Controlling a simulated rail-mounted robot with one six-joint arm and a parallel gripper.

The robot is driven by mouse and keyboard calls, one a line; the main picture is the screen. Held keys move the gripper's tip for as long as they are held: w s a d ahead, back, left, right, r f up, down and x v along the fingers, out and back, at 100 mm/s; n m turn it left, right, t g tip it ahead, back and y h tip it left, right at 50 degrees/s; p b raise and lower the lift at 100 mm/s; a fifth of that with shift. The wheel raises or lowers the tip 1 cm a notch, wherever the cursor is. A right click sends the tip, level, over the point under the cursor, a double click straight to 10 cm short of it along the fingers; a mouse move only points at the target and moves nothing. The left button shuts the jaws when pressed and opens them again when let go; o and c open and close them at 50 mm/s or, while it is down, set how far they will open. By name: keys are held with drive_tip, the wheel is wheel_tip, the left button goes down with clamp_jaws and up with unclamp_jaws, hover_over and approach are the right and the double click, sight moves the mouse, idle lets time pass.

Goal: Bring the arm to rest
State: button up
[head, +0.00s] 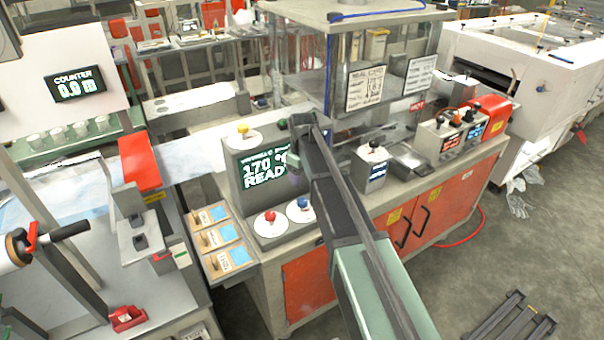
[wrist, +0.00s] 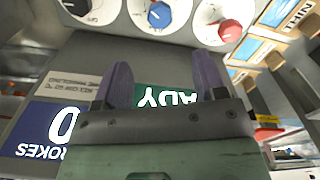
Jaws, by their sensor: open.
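My arm (head: 345,215) reaches from the bottom of the head view up to the grey control box. Its forearm hides the box's right side. My gripper (wrist: 165,80) shows in the wrist view with its two purple fingers spread and nothing between them. In the head view only a little purple shows beside the arm, and the fingers are mostly hidden. The fingers are in front of the control box (head: 235,190), near its green display (head: 255,170) reading 170 and READY. I cannot tell whether they touch it.
A red knob (head: 270,217) and a blue knob (head: 304,203) stand below the display. Labelled wooden trays (head: 222,239) are at left. A glass-walled chamber (head: 350,65) stands behind the arm. A black-knobbed box (head: 372,165) stands right of it. Grey floor (head: 480,270) at right is largely open.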

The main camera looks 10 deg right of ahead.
drive_tip(key=shift+f, duration=0.1)
idle(0.3)
drive_tip(key=s+f+m+b, duration=0.2)
drive_tip(key=s+m, duration=0.6)
drive_tip(key=s, duration=1.9)
drive_tip(key=shift+s+d, duration=0.15)
drive_tip(key=shift+s, duration=0.15)
